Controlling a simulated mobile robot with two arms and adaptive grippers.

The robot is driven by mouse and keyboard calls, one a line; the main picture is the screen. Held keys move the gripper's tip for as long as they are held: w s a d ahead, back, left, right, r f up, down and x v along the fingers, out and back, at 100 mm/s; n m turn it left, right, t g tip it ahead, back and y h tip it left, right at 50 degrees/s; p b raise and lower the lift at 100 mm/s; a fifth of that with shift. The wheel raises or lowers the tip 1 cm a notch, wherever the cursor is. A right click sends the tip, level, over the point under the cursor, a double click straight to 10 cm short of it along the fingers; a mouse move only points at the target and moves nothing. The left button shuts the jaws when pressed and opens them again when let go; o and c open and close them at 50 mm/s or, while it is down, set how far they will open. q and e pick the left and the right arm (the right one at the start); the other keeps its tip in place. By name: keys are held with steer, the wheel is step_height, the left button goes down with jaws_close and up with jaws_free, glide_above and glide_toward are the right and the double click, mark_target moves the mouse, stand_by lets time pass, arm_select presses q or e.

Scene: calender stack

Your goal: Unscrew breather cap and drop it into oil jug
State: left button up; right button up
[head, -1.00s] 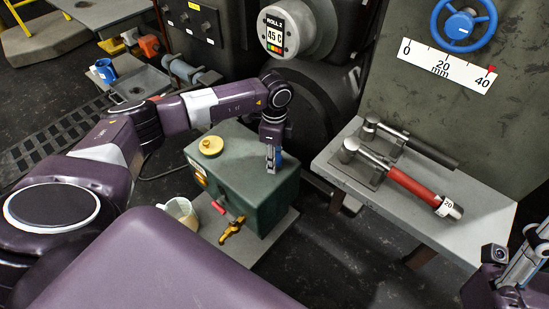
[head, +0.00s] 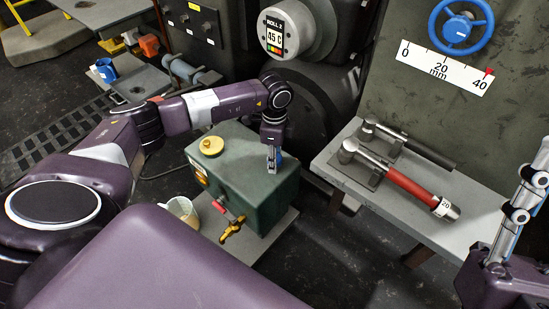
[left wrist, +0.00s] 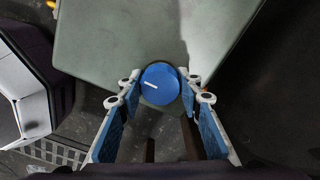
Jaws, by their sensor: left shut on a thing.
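The green box (head: 235,185) stands at the centre of the head view. A blue round cap (left wrist: 160,84) with a white line shows in the left wrist view at the edge of the box top; in the head view it is mostly hidden behind my gripper. My left gripper (head: 272,168) points down over the right part of the box and is shut on the blue cap, one finger on each side. The jug (head: 183,211), pale with amber liquid, stands left of the box. My right gripper (head: 522,205) is raised at the right edge, apart from everything; its opening is unclear.
A grey bench (head: 420,205) at right holds a red-handled tool (head: 405,185). A blue handwheel (head: 461,25) is behind.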

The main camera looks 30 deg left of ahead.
arm_select(q)
steer(key=shift+d+n+p, duration=0.15)
steer(key=shift+n+p, duration=0.15)
steer(key=shift+n, duration=0.1)
arm_select(e)
steer(key=shift+g+h, duration=0.3)
steer(key=shift+g, duration=0.6)
steer(key=shift+w+a+f, duration=0.15)
steer(key=shift+w+f, duration=0.4)
steer(key=shift+w, duration=0.35)
steer(key=shift+w+a+f, duration=0.1)
steer(key=shift+w+f, duration=0.45)
steer(key=shift+w, duration=0.3)
steer(key=shift+w, duration=0.1)
arm_select(q)
steer(key=shift+p, duration=0.3)
steer(key=shift+n+p, duration=0.5)
steer(key=shift+n, duration=0.2)
steer(key=shift+s, duration=0.1)
steer(key=shift+f+n+p, duration=0.1)
steer(key=shift+n+p, duration=0.25)
steer(key=shift+n, duration=0.05)
arm_select(e)
steer(key=w+f+g+h, duration=0.2)
steer(key=w+f+g, duration=0.4)
steer(key=f, duration=0.4)
steer(key=shift+a, duration=0.3)
steer(key=shift+w, duration=0.15)
